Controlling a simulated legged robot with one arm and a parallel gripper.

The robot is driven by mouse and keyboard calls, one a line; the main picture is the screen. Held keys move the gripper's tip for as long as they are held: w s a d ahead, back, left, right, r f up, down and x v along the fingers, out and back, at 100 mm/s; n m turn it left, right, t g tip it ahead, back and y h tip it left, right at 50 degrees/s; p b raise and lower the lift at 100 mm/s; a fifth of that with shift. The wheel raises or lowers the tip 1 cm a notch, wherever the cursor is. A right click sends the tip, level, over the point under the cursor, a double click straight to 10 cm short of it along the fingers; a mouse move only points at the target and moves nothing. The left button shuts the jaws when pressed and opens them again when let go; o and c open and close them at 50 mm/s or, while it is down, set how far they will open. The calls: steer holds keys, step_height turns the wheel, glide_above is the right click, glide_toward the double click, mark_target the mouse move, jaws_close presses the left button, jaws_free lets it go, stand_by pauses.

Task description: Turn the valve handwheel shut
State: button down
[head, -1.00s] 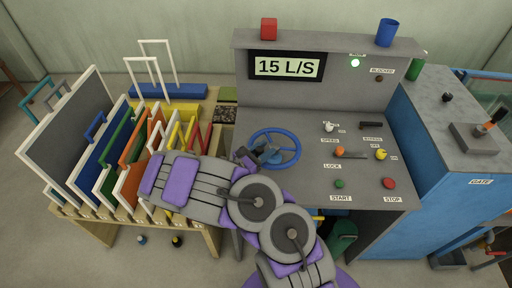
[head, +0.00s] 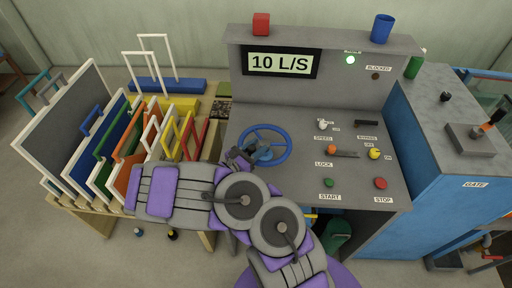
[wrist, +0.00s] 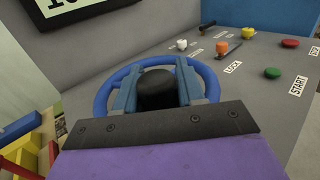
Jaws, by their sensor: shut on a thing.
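The blue valve handwheel (head: 283,157) is mounted on the grey console's sloped top, left of the switches. It also shows in the wrist view (wrist: 102,95). My gripper (head: 248,154) reaches it from the left side. In the wrist view, my gripper's two blue fingers (wrist: 158,88) stand either side of a dark rounded knob (wrist: 157,90) at the wheel and are shut on the handwheel. The exact contact is partly hidden by the fingers. The display (head: 281,63) reads 10 L/S.
A rack of coloured framed panels (head: 103,142) stands at the left. A blue cabinet (head: 434,150) stands at the right.

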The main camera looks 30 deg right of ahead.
steer(key=shift+f, duration=0.1)
stand_by(0.7)
steer(key=c, duration=0.8)
jaws_free()
steer(key=shift+a, duration=0.15)
steer(key=shift+a, duration=0.2)
steer(key=p+v, duration=0.2)
steer(key=v, duration=1.5)
steer(key=shift+a, duration=0.15)
steer(key=shift+c, duration=0.2)
